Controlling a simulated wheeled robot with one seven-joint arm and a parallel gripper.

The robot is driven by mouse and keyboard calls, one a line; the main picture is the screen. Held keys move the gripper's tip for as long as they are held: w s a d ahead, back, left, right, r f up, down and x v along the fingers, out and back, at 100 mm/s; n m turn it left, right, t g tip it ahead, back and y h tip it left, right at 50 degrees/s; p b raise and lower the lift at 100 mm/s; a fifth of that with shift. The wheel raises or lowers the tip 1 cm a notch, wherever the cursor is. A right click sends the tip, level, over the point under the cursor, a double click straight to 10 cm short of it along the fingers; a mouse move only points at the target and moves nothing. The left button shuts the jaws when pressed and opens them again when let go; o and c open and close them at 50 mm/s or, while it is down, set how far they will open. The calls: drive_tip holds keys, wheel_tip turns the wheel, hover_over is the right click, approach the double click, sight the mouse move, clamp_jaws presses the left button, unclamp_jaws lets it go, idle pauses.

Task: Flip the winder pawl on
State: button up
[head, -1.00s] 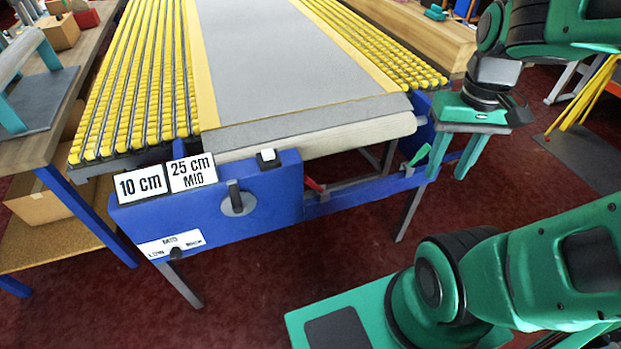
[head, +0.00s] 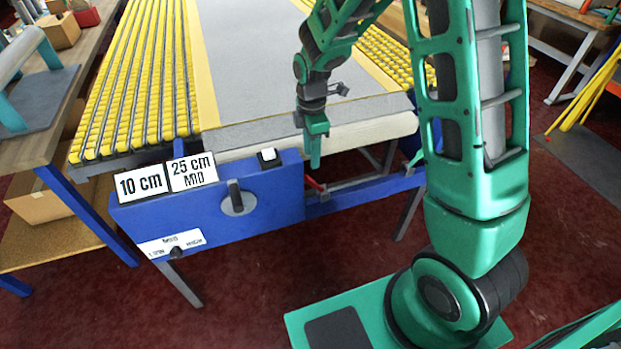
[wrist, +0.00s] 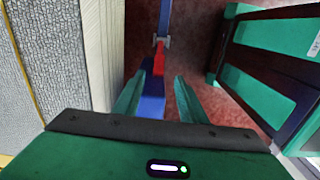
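A small red lever (head: 315,184) sits on the blue frame just right of the blue control panel, below the pale roller. It also shows in the wrist view (wrist: 159,58), ahead of the fingers, near a grey bracket. A green lever (head: 416,158) is farther right along the frame, partly hidden by my arm. Neither is labelled, so I cannot tell by name which is the winder pawl. My gripper (wrist: 158,84) is open and empty, its two fingers apart, pointing down over the blue bar. In the head view my gripper (head: 314,160) is just above the red lever.
The blue panel (head: 270,190) carries a black knob on a grey disc (head: 237,200), a white button (head: 268,155) and signs reading 10 cm and 25 cm MID. The pale roller (head: 350,134) is close beside my gripper. Dark red floor lies open in front.

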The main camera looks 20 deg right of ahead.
sight(310, 178)
drive_tip(key=shift+w+a+f, duration=0.15)
drive_tip(key=shift+a+f, duration=0.1)
drive_tip(key=shift+f, duration=0.45)
wheel_tip(310, 178, down, 10)
drive_tip(key=shift+r, duration=0.1)
clamp_jaws()
drive_tip(key=shift+d, duration=0.25)
drive_tip(key=shift+a, duration=0.15)
